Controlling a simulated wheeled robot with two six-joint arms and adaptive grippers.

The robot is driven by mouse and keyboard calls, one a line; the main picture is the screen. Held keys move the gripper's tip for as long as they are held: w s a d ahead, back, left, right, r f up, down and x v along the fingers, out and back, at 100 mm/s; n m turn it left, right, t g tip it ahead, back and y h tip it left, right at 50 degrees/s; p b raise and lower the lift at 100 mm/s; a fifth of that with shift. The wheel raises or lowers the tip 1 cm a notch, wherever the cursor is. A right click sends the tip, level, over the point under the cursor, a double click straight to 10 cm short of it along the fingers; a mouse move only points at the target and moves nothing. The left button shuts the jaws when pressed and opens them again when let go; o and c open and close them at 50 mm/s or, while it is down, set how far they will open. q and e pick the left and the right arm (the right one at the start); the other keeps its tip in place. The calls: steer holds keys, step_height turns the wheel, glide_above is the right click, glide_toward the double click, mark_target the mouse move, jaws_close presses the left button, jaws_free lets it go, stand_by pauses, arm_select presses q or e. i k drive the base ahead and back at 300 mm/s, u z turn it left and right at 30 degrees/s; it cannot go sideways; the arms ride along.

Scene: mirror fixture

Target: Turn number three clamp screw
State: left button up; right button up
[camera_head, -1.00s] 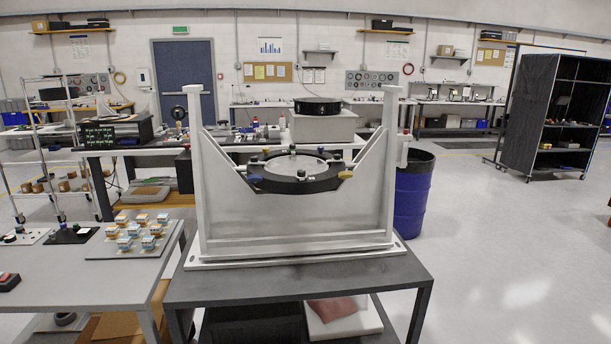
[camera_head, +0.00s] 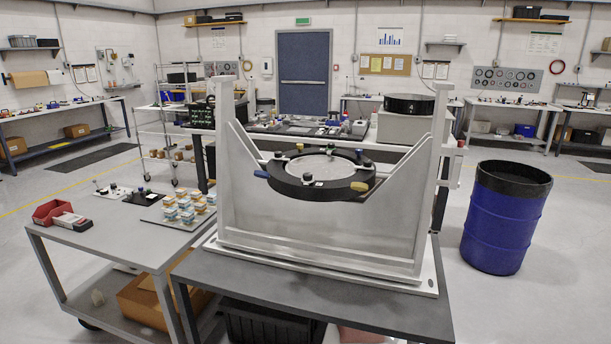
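The grey mirror fixture (camera_head: 330,237) stands upright on a dark-topped table (camera_head: 345,307) in the middle of the head view. Between its two uprights it carries a black ring (camera_head: 292,188) around a pale round mirror (camera_head: 318,168). Several small clamp screws sit around the ring. One at the left has a blue handle (camera_head: 262,174) and one at the right front has a yellow end (camera_head: 360,186). I cannot read any numbers, so I cannot tell which screw is number three. Neither of my grippers is in view.
A grey cart (camera_head: 95,236) at the left holds a red bin (camera_head: 52,211) and several small stacked blocks (camera_head: 182,211). A blue drum (camera_head: 505,220) stands right of the table. A workbench with a black round part (camera_head: 409,104) is behind. Open floor lies at far right.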

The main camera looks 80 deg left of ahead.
mark_target(307, 177)
steer(key=u, duration=0.5)
steer(key=i, duration=1)
steer(key=u, duration=0.75)
